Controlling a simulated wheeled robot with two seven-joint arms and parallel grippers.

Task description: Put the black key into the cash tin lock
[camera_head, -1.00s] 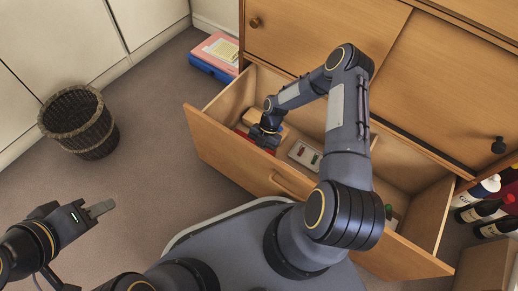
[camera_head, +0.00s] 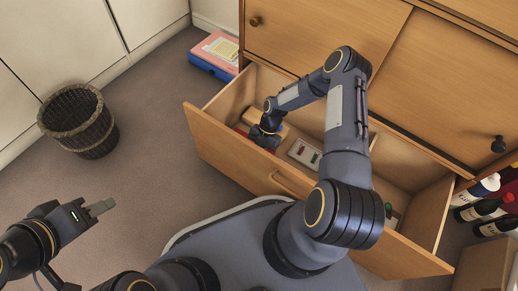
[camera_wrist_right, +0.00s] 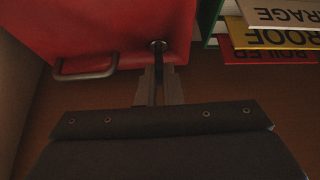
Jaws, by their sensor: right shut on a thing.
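The red cash tin (camera_wrist_right: 105,30) fills the upper left of the right wrist view, with a metal handle (camera_wrist_right: 86,70) on its near side. Its round lock (camera_wrist_right: 158,45) is right of the handle. My right gripper (camera_wrist_right: 158,86) is shut on the black key (camera_wrist_right: 159,72), a thin dark strip between the fingers. The key points at the lock and its far end meets the lock; how deep it sits I cannot tell. In the head view the tin (camera_head: 243,130) is mostly hidden by my right gripper (camera_head: 266,139). My left gripper (camera_head: 100,207) is empty over the floor.
The tin is in an open wooden drawer (camera_head: 235,155). Labelled cards (camera_wrist_right: 270,38) lie right of the tin. A wicker basket (camera_head: 78,122) and bottles (camera_head: 478,210) stand on the floor.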

